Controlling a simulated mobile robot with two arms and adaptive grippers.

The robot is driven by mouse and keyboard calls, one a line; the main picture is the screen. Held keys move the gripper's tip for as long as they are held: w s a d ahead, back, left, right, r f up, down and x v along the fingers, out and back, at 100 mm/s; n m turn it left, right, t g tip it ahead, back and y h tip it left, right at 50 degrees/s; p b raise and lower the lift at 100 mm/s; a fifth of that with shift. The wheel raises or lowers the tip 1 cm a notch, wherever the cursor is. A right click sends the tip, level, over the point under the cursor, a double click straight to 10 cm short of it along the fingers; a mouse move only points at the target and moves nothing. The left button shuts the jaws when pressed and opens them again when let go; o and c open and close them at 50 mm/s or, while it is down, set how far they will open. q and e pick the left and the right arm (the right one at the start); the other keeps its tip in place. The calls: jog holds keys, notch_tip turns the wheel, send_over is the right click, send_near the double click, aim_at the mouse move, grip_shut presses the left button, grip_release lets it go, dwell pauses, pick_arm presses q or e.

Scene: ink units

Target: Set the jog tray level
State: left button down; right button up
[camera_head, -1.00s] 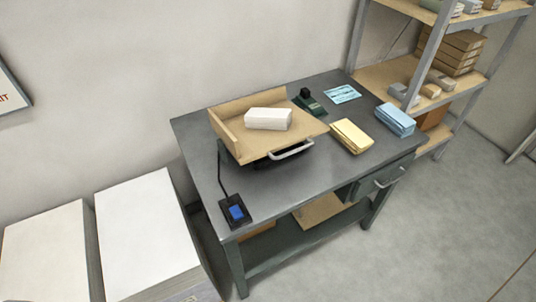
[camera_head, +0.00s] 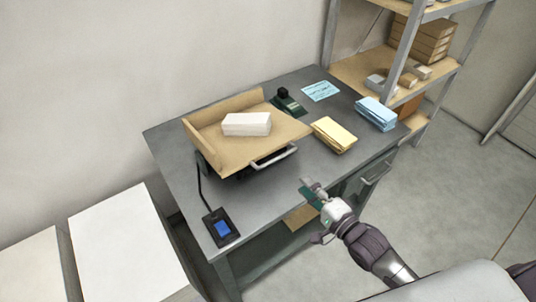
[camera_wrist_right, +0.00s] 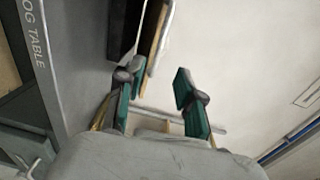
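The jog tray (camera_head: 225,157) is a tan wooden tray with raised walls along its back and left sides, on a dark base on the grey table. It looks tilted, but I cannot tell how much. A white paper stack (camera_head: 246,124) lies on it. A light metal handle (camera_head: 274,157) runs along its front right edge. My right gripper (camera_head: 309,186) is at the table's front edge, in front of and apart from the handle. In the right wrist view its green-padded fingers (camera_wrist_right: 157,76) are spread with nothing between them. My left gripper is out of view.
A black control box with a blue screen (camera_head: 221,228) sits at the table's front left corner. Yellow (camera_head: 333,135) and blue (camera_head: 376,113) stacks lie right of the tray. A shelf (camera_head: 385,72) stands behind at the right. White-topped stacks (camera_head: 122,240) stand left of the table.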

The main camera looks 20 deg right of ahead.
aim_at(278, 158)
jog(key=p+x, duration=0.2)
jog(key=x, duration=1.1)
jog(key=shift+w+f, duration=0.1)
jog(key=shift+w, duration=0.1)
grip_shut()
